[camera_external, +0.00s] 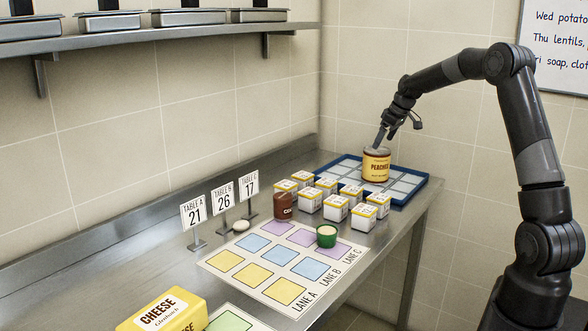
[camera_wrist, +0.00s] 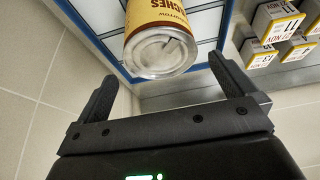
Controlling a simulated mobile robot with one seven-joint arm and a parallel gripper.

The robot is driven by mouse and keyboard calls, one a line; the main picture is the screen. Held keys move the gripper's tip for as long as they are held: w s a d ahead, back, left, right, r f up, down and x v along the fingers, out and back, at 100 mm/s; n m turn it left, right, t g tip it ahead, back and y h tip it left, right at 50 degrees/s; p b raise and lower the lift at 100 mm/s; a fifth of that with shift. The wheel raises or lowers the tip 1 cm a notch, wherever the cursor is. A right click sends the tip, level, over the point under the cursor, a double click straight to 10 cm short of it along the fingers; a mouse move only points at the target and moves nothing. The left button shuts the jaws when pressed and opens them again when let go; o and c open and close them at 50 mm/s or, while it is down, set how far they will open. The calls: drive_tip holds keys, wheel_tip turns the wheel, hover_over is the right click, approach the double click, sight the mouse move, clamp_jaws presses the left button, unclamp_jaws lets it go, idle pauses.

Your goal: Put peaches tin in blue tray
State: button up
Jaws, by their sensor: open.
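The peaches tin (camera_external: 376,165), yellow with a dark red label band, stands upright in the blue tray (camera_external: 411,202) at the far end of the counter. In the wrist view, the tin (camera_wrist: 158,38) shows its lid end, and the blue-edged tray (camera_wrist: 82,35) is behind it. My gripper (camera_external: 384,141) is just above the tin. In the wrist view, its fingers (camera_wrist: 161,68) are spread wide with nothing between them, and the tin lies beyond the fingertips.
Several small white boxes (camera_external: 335,208) with yellow tops stand close in front of the tray, beside a brown tin (camera_external: 285,206). A green cup (camera_external: 326,236) stands on the lane mat (camera_external: 240,283). Table signs (camera_external: 222,198) and a cheese block (camera_external: 162,312) are further left.

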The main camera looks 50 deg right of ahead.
drive_tip(key=v, duration=0.3)
drive_tip(key=shift+r, duration=0.1)
drive_tip(key=s+a+r, duration=0.3)
drive_tip(key=a, duration=0.5)
drive_tip(key=s+a+r, duration=0.4)
drive_tip(key=a, duration=0.4)
drive_tip(key=s+a+r, duration=0.3)
drive_tip(key=a, duration=0.5)
drive_tip(key=s+a+f, duration=0.1)
drive_tip(key=s+a, duration=0.3)
drive_tip(key=s, duration=0.3)
drive_tip(key=s+a+f, duration=0.1)
drive_tip(key=s+a, duration=0.4)
drive_tip(key=s, duration=0.3)
drive_tip(key=s+a+f+t, duration=0.1)
drive_tip(key=s+a+f, duration=0.1)
drive_tip(key=s+a, duration=0.2)
drive_tip(key=s, duration=0.3)
drive_tip(key=shift+s+a, duration=0.15)
drive_tip(key=shift+a, duration=0.1)
